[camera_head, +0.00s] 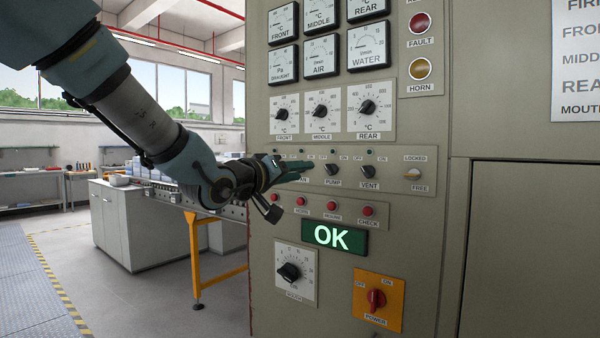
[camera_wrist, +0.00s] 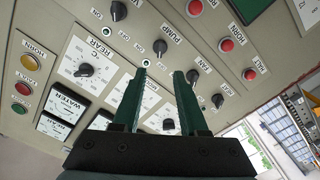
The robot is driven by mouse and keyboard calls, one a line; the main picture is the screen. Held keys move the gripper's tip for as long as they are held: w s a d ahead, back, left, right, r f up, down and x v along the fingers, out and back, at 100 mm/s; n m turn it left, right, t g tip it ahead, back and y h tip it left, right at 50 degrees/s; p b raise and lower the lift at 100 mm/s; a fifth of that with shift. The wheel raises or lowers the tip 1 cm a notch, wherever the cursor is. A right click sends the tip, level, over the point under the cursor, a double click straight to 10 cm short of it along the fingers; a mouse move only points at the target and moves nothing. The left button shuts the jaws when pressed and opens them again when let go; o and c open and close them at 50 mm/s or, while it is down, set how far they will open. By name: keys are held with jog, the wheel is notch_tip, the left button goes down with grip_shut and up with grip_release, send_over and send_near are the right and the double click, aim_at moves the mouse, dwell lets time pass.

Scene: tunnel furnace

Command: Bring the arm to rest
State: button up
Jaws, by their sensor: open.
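My arm reaches in from the upper left in the head view. My gripper (camera_head: 300,170) is at the left part of the switch row on the grey control panel (camera_head: 420,135), just left of the PUMP switch (camera_head: 331,170). In the wrist view my gripper (camera_wrist: 162,73) has its two dark green fingers apart, with nothing held between them. The PUMP switch (camera_wrist: 160,47) shows beyond the fingertips. I cannot tell whether a finger touches the panel. The arm hides part of the switch row's left end.
A green OK display (camera_head: 334,237) and red buttons (camera_head: 331,206) sit below the gripper. Temperature knobs (camera_head: 322,111) and gauges (camera_head: 321,56) are above. A red POWER switch (camera_head: 376,299) is lower. A conveyor with a yellow frame (camera_head: 196,255) stands behind; open floor lies left.

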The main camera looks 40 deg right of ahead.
dwell(0.3)
jog(key=w+a+f+n+t+y, duration=0.2)
jog(key=w+a+f+y, duration=0.4)
jog(key=a+f, duration=0.45)
jog(key=w+a+f+n+t+y, duration=0.1)
jog(key=w+a+f+n+y, duration=0.1)
jog(key=w+a+f+y, duration=0.8)
jog(key=s+a+f+n+g, duration=0.1)
jog(key=s+a+f+g, duration=0.1)
jog(key=s+a, duration=0.3)
jog(key=s+a+f+g, duration=0.2)
jog(key=s+a+f, duration=0.2)
jog(key=a, duration=0.9)
jog(key=s+a+f+n+g+y, duration=0.1)
jog(key=s+a+f+g, duration=0.1)
jog(key=s+a, duration=0.5)
jog(key=a+f, duration=0.1)
jog(key=a, duration=0.2)
jog(key=shift+n, duration=0.3)
